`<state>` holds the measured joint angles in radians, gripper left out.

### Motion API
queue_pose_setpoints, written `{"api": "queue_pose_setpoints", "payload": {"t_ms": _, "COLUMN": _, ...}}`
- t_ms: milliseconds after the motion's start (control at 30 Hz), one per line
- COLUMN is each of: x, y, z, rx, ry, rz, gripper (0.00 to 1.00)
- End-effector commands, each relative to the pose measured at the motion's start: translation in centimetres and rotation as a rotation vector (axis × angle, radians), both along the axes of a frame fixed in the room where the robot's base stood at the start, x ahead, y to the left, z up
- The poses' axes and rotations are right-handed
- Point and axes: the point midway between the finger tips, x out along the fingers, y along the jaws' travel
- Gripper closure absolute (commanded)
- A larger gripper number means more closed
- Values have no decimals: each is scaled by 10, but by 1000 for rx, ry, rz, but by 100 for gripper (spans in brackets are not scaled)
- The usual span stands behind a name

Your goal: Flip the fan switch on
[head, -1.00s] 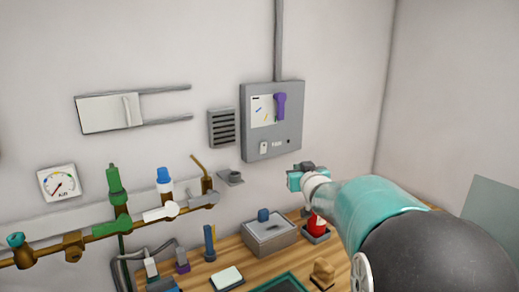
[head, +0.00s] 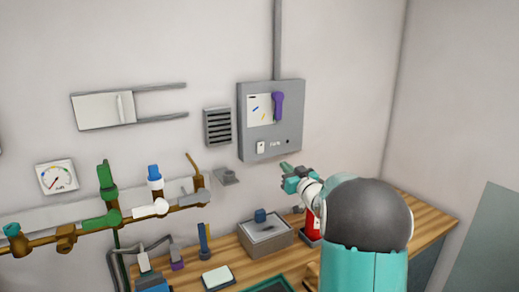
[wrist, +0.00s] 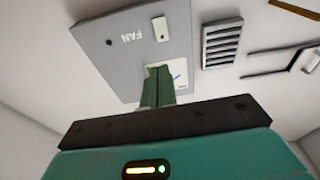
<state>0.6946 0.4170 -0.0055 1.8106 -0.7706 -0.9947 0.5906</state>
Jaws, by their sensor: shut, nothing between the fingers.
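The fan switch (head: 261,147) is a small white rocker on the lower left of the grey wall box (head: 246,122), beside the lettering FAN. In the wrist view, where the lettering is upside down, the switch (wrist: 160,29) shows clear of my fingers. My gripper (head: 286,167) is shut and empty, just below the box and to the right of the switch in the head view. Its green fingers (wrist: 158,86) overlap the box's white panel in the wrist view. I see no contact with the switch; the exact gap to the box cannot be told.
A purple handle (head: 278,107) sits on the box above the switch. A vent (head: 217,127) is on the wall to its left. Brown piping with valves (head: 110,217) runs along the lower left.

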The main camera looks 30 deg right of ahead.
Motion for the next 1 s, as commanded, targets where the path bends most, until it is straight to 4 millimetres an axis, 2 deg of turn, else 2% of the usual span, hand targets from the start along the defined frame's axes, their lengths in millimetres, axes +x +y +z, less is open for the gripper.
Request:
{"api": "queue_pose_setpoints", "payload": {"t_ms": 567, "x": 1, "y": -6, "z": -2, "rx": 2, "ry": -15, "rz": 9, "gripper": 100}}
{"api": "queue_pose_setpoints", "payload": {"t_ms": 767, "x": 26, "y": -7, "z": 2, "rx": 1, "ry": -15, "rz": 10, "gripper": 100}}
{"api": "queue_pose_setpoints", "payload": {"t_ms": 1000, "x": 74, "y": -10, "z": 9, "rx": 1, "ry": -15, "rz": 12, "gripper": 100}}
